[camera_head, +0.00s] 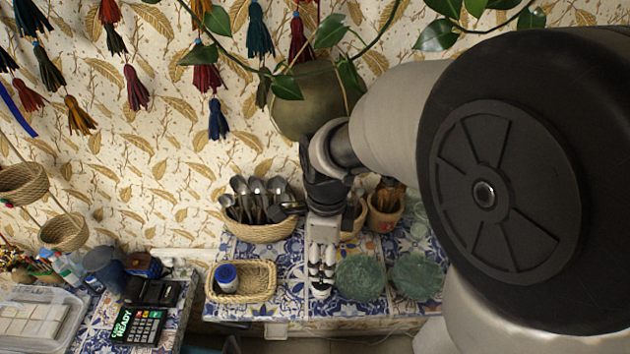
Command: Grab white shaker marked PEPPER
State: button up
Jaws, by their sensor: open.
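My gripper (321,272) points down over the blue-and-white tiled counter, with its fingers apart. A small white round object (321,291) shows just below the fingertips; it may be the white shaker, but no PEPPER marking can be read. My fingers partly cover it, and I cannot tell whether they touch it or are around it. A container with a blue lid (227,277) stands in a small wicker basket (258,282) to the left of my gripper.
Green round pieces (360,278) lie right of my gripper. Behind are a basket of spoons (257,230) and a wooden holder (384,210). A card terminal (138,325) is on the left counter. Tiled surface between small basket and gripper is clear.

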aim_at(321, 279)
notch_tip(321, 279, down, 3)
jog(key=shift+f, duration=0.1)
jog(key=shift+s+a+f, duration=0.15)
jog(key=shift+s+f, duration=0.05)
jog(key=shift+f, duration=1.1)
jog(key=shift+s+a+f, duration=0.1)
jog(key=shift+s+f, duration=0.1)
jog(key=shift+f, duration=1.1)
jog(key=shift+c, duration=0.3)
jog(key=c, duration=1.1)
jog(key=shift+r, duration=0.15)
jog(key=shift+c, duration=0.2)
